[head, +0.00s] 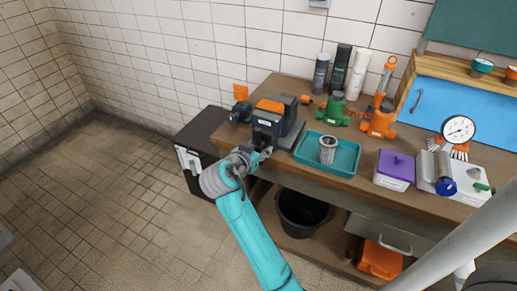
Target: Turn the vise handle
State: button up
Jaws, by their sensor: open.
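A dark grey vise (288,128) with an orange top sits at the left end of the wooden workbench (340,186). I cannot clearly make out its handle; the front of the vise is partly hidden by my gripper. My gripper (262,157), at the end of the teal arm, is open just in front of and below the vise, near the bench's front edge. I see nothing between its fingers, and I cannot tell whether it touches the vise.
A teal tray (345,163) holding a metal cylinder (327,150) lies right of the vise. A black bucket (303,214) sits below. The tiled floor at left is clear.

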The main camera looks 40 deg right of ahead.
jog(key=shift+d, duration=0.1)
grip_shut()
jog(key=shift+m+t, duration=0.5)
jog(key=shift+m, duration=0.3)
jog(key=shift+f, duration=0.1)
grip_release()
jog(key=v, duration=1.2)
